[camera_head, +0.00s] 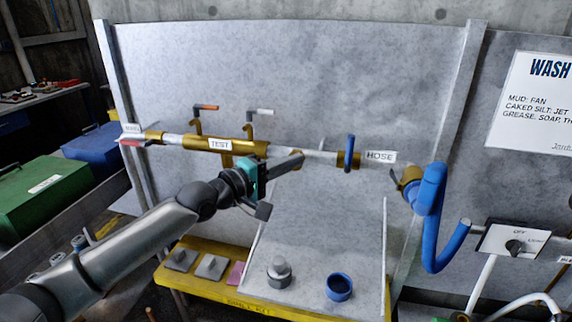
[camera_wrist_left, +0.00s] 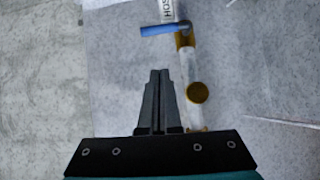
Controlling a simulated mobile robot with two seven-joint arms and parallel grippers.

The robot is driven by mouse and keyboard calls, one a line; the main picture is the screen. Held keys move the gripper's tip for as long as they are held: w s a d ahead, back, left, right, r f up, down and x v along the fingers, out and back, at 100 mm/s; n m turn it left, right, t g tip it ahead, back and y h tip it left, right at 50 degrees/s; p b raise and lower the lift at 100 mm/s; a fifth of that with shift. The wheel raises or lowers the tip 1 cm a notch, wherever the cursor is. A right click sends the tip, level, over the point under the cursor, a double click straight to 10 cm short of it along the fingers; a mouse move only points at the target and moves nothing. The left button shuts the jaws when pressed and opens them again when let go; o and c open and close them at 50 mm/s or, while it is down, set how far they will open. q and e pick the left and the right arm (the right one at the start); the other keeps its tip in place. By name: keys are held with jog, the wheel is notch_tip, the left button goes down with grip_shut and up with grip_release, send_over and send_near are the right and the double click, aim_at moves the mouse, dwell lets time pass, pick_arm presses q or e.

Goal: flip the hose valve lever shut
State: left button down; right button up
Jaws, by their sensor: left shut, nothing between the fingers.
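The hose valve lever (camera_head: 350,153) is the blue handle at the right end of the brass and white pipe, beside the HOSE label (camera_head: 380,156). It stands upright, across the line of the pipe. In the left wrist view the lever (camera_wrist_left: 165,29) lies sideways across the top end of the pipe (camera_wrist_left: 193,75). My left gripper (camera_head: 302,158) is shut and empty, in front of the pipe and left of the lever. Its fingertips (camera_wrist_left: 160,73) point toward the lever with a gap between. My right gripper is not in view.
The TEST section (camera_head: 219,145) has an orange-tipped lever (camera_head: 207,107) and a white-tipped lever (camera_head: 260,111) above it. A thick blue hose (camera_head: 430,205) hangs to the right. A yellow bench (camera_head: 205,287) with a blue ring (camera_head: 339,287) and a grey knob (camera_head: 279,272) is below.

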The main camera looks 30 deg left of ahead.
pick_arm(q)
jog(key=shift+v, duration=0.75)
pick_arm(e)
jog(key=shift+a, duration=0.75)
pick_arm(q)
jog(key=shift+f, duration=0.1)
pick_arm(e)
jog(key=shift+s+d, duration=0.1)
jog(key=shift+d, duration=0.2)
